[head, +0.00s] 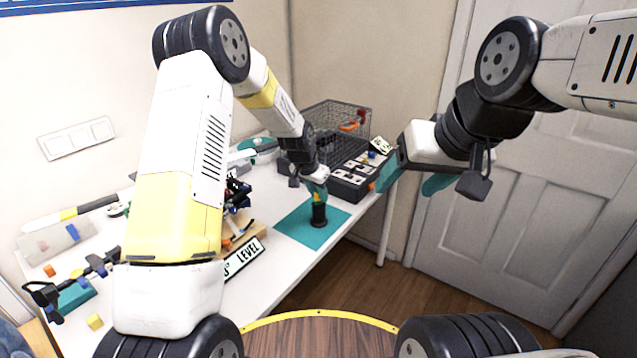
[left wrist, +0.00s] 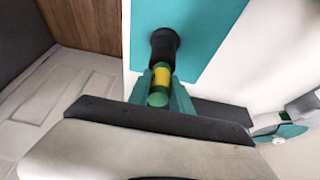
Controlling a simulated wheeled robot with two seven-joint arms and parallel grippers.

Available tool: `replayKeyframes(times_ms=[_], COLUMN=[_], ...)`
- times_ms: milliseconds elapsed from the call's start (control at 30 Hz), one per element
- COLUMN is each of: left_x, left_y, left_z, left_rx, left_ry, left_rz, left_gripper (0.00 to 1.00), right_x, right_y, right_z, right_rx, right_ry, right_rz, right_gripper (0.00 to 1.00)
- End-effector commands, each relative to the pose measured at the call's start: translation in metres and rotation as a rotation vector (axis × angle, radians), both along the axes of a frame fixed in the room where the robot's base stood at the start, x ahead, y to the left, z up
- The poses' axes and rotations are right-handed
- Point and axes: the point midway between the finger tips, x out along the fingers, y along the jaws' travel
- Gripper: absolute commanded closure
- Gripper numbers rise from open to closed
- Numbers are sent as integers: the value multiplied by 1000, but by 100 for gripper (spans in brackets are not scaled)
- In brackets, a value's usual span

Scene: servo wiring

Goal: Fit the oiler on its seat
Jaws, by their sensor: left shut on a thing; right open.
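The oiler (left wrist: 161,78), a small yellow and green piece, is between the teal fingers of my left gripper (left wrist: 160,88). In the head view my left gripper (head: 317,189) reaches down over the table, shut on the oiler, whose yellow part (head: 316,198) shows just above a black upright holder. This holder, which looks like the seat (head: 319,215), stands on the teal mat (head: 295,226); it also shows in the left wrist view (left wrist: 164,43). The oiler lines up with its top; I cannot tell how far in it sits. My right gripper (head: 412,179) is open and empty, off the table's right side.
A dark wire basket (head: 338,118) and a black tray of small parts (head: 350,185) stand behind the mat. A LEVEL sign (head: 245,259) and a wooden block with blue and dark parts lie left of it. The mat around the holder is clear.

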Motion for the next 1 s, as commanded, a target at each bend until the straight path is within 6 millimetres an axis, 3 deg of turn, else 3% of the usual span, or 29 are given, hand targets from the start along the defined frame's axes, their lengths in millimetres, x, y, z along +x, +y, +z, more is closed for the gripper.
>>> replayKeyframes(times_ms=[200, 233, 367, 733, 1000], left_x=[0, 0, 0, -1, -15], left_y=[0, 0, 0, 1, 11], left_z=[-1, -1, -1, 5, 45], left_rx=[1, 1, 1, 0, 0], left_ry=[1, 1, 1, 0, -2], left_rz=[0, 0, 0, 0, 0], left_gripper=[100, 73, 50, 50, 50], right_x=[0, 0, 0, 0, 0], right_y=[0, 0, 0, 0, 0], right_z=[0, 0, 0, 0, 0], right_rx=[0, 0, 0, 0, 0], right_ry=[0, 0, 0, 0, 0], right_rz=[0, 0, 0, 0, 0], right_gripper=[35, 35, 35, 35, 35])
